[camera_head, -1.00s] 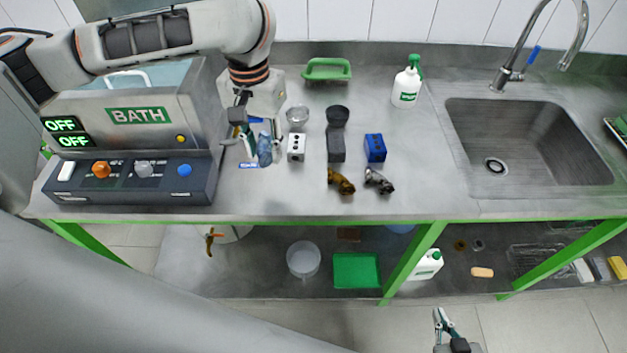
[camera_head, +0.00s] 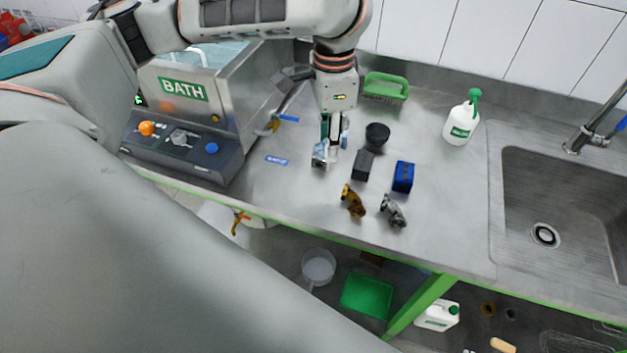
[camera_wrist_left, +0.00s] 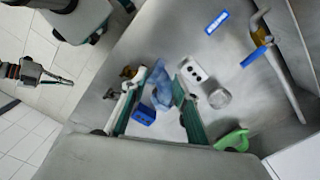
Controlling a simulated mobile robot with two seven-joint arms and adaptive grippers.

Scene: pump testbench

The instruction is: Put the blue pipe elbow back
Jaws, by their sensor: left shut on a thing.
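The blue pipe elbow (camera_wrist_left: 158,92) is translucent blue and sits between the fingers of my left gripper (camera_wrist_left: 160,80) in the left wrist view. In the head view this gripper (camera_head: 328,156) is over the counter among the small blocks, shut on the elbow, which is mostly hidden by the fingers there. A blue label (camera_head: 276,161) lies on bare counter to its left; the label also shows in the left wrist view (camera_wrist_left: 217,22).
A dark block (camera_head: 363,165), blue block (camera_head: 403,176), black cup (camera_head: 377,135), brown elbow (camera_head: 352,201) and grey elbow (camera_head: 393,210) stand to the right. The bath (camera_head: 185,88) is left.

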